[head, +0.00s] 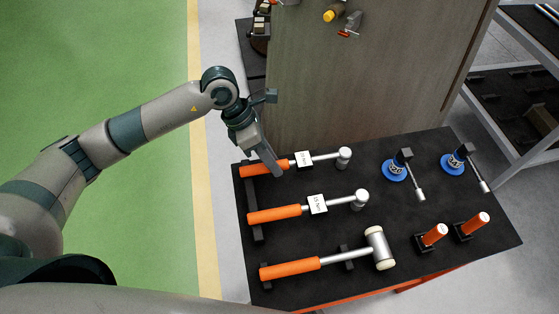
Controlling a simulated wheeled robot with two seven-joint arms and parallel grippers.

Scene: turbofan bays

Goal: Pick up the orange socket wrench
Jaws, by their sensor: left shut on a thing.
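An orange-handled socket wrench (252,171) with a silver shaft, a round head and a white label lies along the far side of the black table. My left gripper (277,171) reaches down from the upper left and is shut on its orange handle. The fingers hide part of the handle. I cannot tell whether the wrench is clear of its rest. A second, similar orange wrench (274,214), also with a white label, lies nearer on the table. My right gripper is not in view.
The black table (350,285) also holds an orange-handled mallet (290,268), two blue round-based tools (395,170) and two upright orange handles (434,234). A grey-brown panel (370,80) stands behind. A shelf rack (525,110) is at right. Green floor (100,60) is open at left.

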